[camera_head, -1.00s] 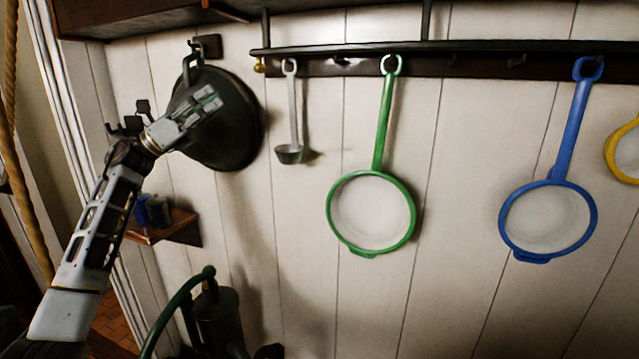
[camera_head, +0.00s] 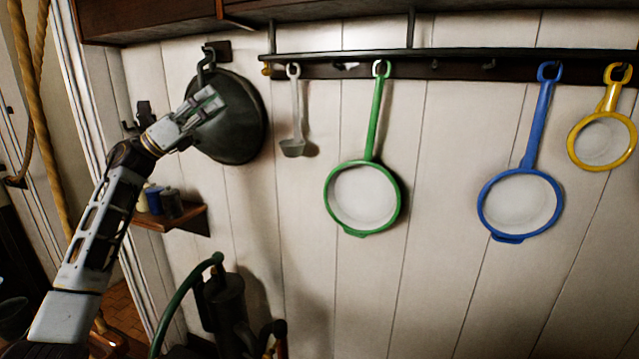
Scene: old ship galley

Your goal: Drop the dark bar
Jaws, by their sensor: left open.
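My left gripper (camera_head: 209,103) is open, in front of a large dark round pan or lid (camera_head: 240,125) that hangs from a hook on the wall. I see nothing held between its fingers. I cannot tell whether the gripper touches the pan. A long dark bar (camera_head: 455,68) is fixed along the wall as a hanging rail; no loose dark bar shows. My right gripper is not in view.
A grey ladle (camera_head: 293,147), a green strainer (camera_head: 373,120), a blue strainer (camera_head: 543,110) and a yellow strainer (camera_head: 633,137) hang from the rail. A small wooden shelf (camera_head: 185,217) and a dark pump-like device (camera_head: 225,300) are below. The lower right wall is bare.

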